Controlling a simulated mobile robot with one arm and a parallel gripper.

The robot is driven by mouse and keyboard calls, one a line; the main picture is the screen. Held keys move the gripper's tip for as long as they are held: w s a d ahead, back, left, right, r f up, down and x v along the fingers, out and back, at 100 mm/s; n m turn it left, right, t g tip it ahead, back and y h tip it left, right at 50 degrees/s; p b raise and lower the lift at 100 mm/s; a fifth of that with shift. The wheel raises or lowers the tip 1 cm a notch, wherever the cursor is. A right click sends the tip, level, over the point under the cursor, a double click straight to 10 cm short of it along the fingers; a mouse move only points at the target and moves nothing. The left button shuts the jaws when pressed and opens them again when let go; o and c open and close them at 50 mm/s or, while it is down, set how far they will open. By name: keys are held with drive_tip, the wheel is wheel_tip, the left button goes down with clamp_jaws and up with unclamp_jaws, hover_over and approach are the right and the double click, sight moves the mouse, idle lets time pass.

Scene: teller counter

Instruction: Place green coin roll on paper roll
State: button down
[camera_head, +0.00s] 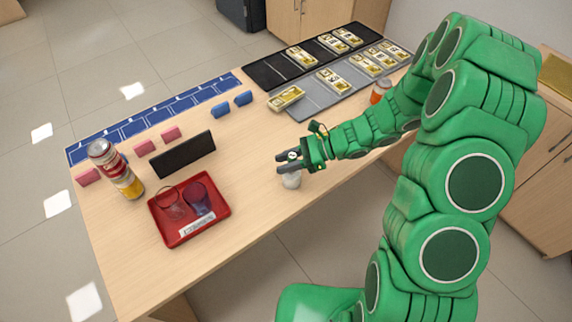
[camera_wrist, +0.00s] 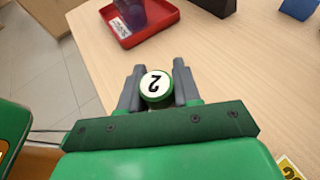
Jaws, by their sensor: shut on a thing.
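The green coin roll (camera_wrist: 157,86) stands between the two fingers of my gripper (camera_wrist: 159,88), its white end with a "2" facing up in the wrist view. In the head view my gripper (camera_head: 287,157) is shut on it near the table's front edge, and its pale top (camera_head: 293,155) shows between the fingers. A whitish round thing (camera_head: 291,181), probably the paper roll, stands on the table directly below the gripper. Whether the coin roll touches it cannot be told. In the wrist view the paper roll is hidden.
A red tray (camera_head: 182,239) with two glasses lies to the left. Grey and black trays (camera_head: 308,105) with banknote bundles lie at the back. An orange roll (camera_head: 379,91) stands by the arm.

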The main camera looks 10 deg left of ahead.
drive_tip(key=shift+f, duration=0.8)
drive_tip(key=shift+f, duration=0.15)
drive_tip(key=c, duration=0.8)
unclamp_jaws()
drive_tip(key=shift+r, duration=0.2)
drive_tip(key=v, duration=1.2)
drive_tip(key=shift+s+a+r, duration=0.1)
drive_tip(key=shift+r, duration=0.05)
